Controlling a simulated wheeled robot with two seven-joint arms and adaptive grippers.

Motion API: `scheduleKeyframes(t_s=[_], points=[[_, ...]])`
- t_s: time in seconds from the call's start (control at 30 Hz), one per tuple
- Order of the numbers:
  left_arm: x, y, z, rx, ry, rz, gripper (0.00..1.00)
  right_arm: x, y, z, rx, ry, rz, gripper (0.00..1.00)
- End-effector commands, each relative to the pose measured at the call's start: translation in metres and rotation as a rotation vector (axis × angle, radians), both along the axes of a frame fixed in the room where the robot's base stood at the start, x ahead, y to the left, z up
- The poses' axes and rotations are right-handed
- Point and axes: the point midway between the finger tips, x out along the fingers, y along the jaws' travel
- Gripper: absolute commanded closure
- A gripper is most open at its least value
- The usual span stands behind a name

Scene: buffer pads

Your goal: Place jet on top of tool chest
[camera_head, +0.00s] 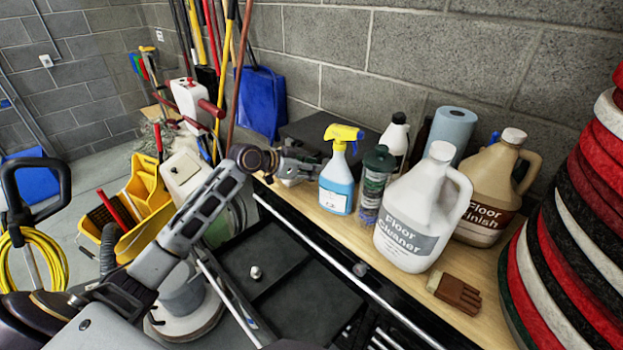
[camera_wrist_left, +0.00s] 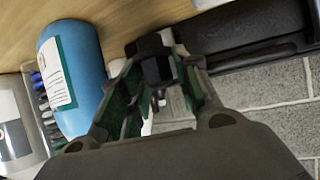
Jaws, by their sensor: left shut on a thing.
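The tool chest has a wooden top (camera_head: 480,297) and a black open drawer (camera_head: 310,283). My left gripper (camera_head: 308,167) is over the far left part of the wooden top, beside the blue spray bottle (camera_head: 337,188). In the left wrist view its fingers (camera_wrist_left: 160,70) close on a small dark thing, with something pale behind it. The fingers hide most of the held thing, so I cannot tell for sure that it is the jet. A small pale knob-like piece (camera_head: 255,272) lies in the drawer. My right gripper is not in view.
A green-grey canister (camera_head: 374,185), Floor Cleaner jug (camera_head: 415,215), Floor Finish jug (camera_head: 487,190), paper roll (camera_head: 453,130) and brown brush (camera_head: 456,293) crowd the top. Round pads (camera_head: 585,230) are stacked right. A dark case (camera_head: 325,132) is behind the gripper. A yellow mop bucket (camera_head: 148,195) stands left.

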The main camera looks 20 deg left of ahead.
Motion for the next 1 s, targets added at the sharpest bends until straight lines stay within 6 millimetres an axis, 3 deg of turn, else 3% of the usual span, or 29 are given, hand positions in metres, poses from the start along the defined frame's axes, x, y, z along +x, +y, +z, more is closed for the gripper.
scheduleKeyframes(t_s=[0.47, 0.67, 0.93, 0.97, 1.0], points=[[0.000, 0.000, -0.036, -0.001, 0.002, 0.000, 0.91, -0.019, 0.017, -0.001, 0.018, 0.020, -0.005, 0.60], [0.000, 0.000, -0.038, 0.000, 0.000, 0.000, 0.91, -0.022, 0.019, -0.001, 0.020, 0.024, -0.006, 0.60], [0.000, 0.000, -0.040, 0.000, 0.000, 0.000, 0.91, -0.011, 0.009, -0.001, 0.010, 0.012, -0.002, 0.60], [0.000, 0.000, -0.040, 0.001, 0.001, 0.000, 0.67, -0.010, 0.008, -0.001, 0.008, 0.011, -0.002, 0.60], [0.000, 0.000, -0.040, 0.000, 0.000, 0.000, 0.61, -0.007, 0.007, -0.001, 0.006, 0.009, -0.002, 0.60]])
